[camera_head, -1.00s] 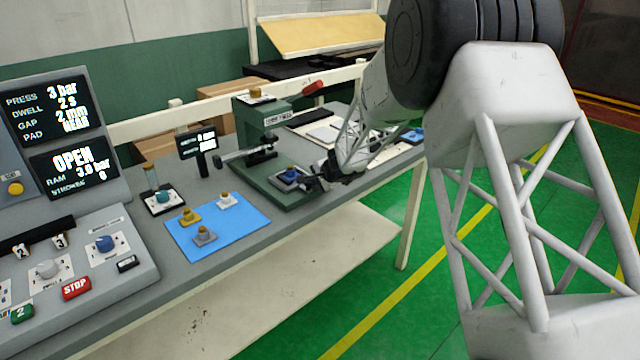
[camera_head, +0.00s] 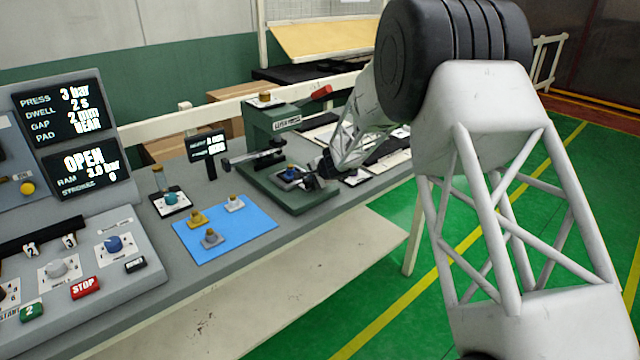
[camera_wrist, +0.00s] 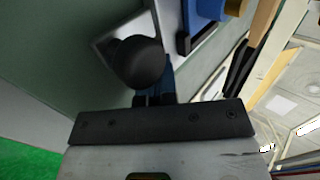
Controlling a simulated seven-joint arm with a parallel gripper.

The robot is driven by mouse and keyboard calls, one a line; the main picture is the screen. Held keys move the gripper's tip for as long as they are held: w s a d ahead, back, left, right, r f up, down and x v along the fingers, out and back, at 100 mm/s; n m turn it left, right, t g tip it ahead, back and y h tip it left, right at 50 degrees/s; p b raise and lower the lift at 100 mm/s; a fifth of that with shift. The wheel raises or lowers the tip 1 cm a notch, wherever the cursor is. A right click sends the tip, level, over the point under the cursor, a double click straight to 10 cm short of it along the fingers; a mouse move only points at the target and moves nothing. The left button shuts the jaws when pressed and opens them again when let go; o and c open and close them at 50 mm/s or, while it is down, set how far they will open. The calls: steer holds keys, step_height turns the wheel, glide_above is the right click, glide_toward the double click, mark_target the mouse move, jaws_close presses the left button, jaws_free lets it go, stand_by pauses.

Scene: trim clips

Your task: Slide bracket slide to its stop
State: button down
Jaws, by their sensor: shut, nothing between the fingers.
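The green lever press (camera_head: 272,125) stands on the bench. On its base a blue block (camera_head: 291,174) sits on what looks like the slide. My gripper (camera_head: 313,181) is low at the right side of the press base, close beside the blue block. In the wrist view a round black knob (camera_wrist: 137,62) stands on a light metal plate (camera_wrist: 108,42), just in front of my shut, empty fingertips (camera_wrist: 155,98). The knob partly overlaps the fingers, and I cannot tell whether they touch. The blue block (camera_wrist: 204,14) shows at the top. The slide's stop is not clearly visible.
A blue mat (camera_head: 222,236) with several small brackets lies left of the press. A small display (camera_head: 207,145) stands behind it. The control panel (camera_head: 90,265) fills the left end. Trays and papers lie behind my forearm. The press lever (camera_head: 320,92) has a red grip.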

mark_target(299, 169)
steer(key=w+a, duration=0.5)
steer(key=shift+w+a, duration=0.2)
steer(key=shift+a, duration=0.05)
stand_by(0.4)
steer(key=shift+s+d, duration=1.25)
steer(key=shift+d, duration=0.05)
steer(key=v, duration=0.8)
steer(key=shift+s+d, duration=0.35)
steer(key=shift+v, duration=0.9)
steer(key=shift+r, duration=0.1)
